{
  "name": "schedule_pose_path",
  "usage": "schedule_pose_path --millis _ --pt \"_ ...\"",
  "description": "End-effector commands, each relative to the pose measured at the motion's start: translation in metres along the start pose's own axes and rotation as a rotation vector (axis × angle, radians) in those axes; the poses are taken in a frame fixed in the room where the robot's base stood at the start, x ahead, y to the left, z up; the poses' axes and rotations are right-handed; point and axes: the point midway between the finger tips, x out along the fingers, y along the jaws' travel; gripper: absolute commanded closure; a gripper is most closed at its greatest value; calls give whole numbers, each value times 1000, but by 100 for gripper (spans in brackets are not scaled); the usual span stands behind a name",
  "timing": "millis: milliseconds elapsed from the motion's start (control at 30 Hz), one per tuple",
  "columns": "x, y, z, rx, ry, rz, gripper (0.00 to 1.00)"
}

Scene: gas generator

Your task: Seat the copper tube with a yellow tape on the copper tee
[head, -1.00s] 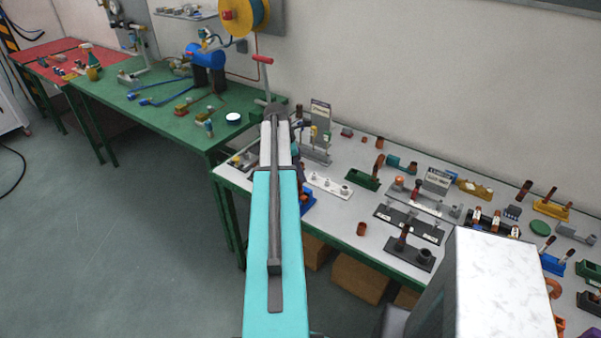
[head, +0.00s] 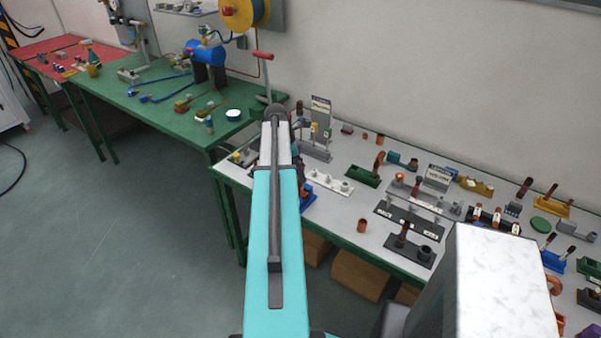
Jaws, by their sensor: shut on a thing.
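My cyan arm reaches forward to the left end of the white-topped bench (head: 232,177). My gripper is hidden behind the arm, so I cannot see its jaws or anything in them. A grey stand (head: 316,151) with an upright yellow-marked piece (head: 314,131) stands just right of the arm's far end. I cannot tell whether this piece is the taped copper tube. Several copper-coloured parts lie along the bench, among them a short copper piece (head: 362,226) near the front edge. I cannot tell which part is the copper tee.
A dark base with upright parts (head: 409,250) and a long grey fixture (head: 408,219) stand right of the short copper piece. A green holder (head: 364,177) is behind them. A green table (head: 150,110) with a blue tank (head: 206,53) is at the left. Cardboard boxes (head: 358,276) sit under the bench.

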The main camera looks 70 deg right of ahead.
Motion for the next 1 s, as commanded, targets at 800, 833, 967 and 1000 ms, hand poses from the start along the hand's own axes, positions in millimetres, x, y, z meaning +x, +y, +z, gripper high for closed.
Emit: schedule_pose_path --millis 800,833,967,1000 --pt "5 0 -2 0 0 0 62" --pt "5 0 -2 0 0 1 62" --pt "2 0 -2 0 0 1 62" --pt "0 1 -2 0 0 2 62"
